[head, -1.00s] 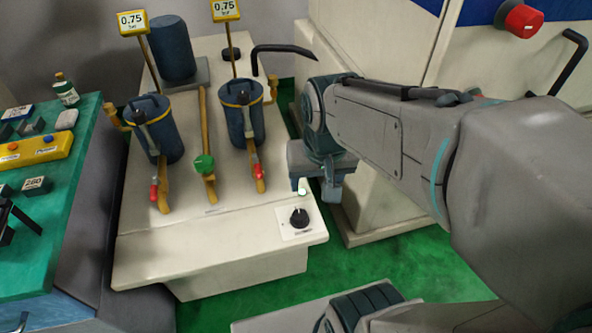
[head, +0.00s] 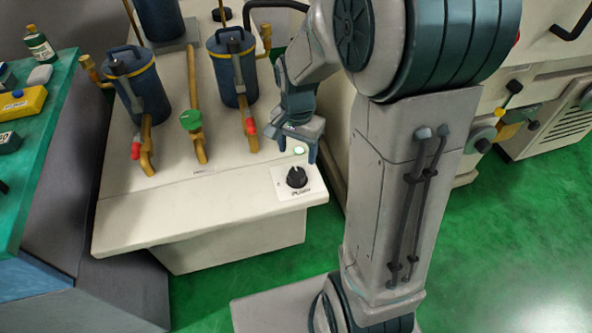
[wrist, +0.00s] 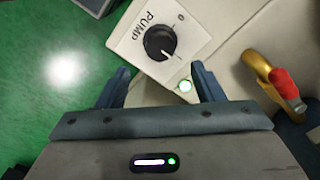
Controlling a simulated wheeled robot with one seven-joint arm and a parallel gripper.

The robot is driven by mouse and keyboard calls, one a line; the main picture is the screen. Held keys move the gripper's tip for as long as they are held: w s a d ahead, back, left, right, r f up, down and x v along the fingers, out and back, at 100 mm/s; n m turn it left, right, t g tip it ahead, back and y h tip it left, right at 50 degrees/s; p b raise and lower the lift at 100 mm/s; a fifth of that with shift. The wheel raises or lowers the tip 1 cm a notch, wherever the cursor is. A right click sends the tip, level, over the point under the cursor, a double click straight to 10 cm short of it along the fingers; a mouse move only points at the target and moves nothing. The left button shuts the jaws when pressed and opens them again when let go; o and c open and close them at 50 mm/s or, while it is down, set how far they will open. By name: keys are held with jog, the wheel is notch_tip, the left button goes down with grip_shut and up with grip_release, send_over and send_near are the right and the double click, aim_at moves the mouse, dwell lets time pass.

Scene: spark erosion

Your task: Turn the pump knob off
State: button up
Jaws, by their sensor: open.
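The pump knob (head: 297,177) is a round black knob with a white mark, on a white plate at the front right corner of the cream bench. It also shows in the wrist view (wrist: 160,42), beside the word PUMP, with its white line pointing down and to the right. My gripper (head: 297,148) is above the bench near the lamp and the knob. In the wrist view its two fingers (wrist: 162,80) are apart and empty, with the knob beyond their tips.
Two dark blue canisters (head: 137,95) with red-handled valves (head: 249,127) stand behind on the bench. A green-handled valve (head: 191,121) is between them. A green-topped table (head: 45,110) is at the left. Green floor (head: 215,290) lies open in front.

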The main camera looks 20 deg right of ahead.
aim_at(297, 172)
notch_tip(297, 172, down, 8)
jog(key=shift+f+b, duration=0.15)
jog(key=shift+b, duration=0.35)
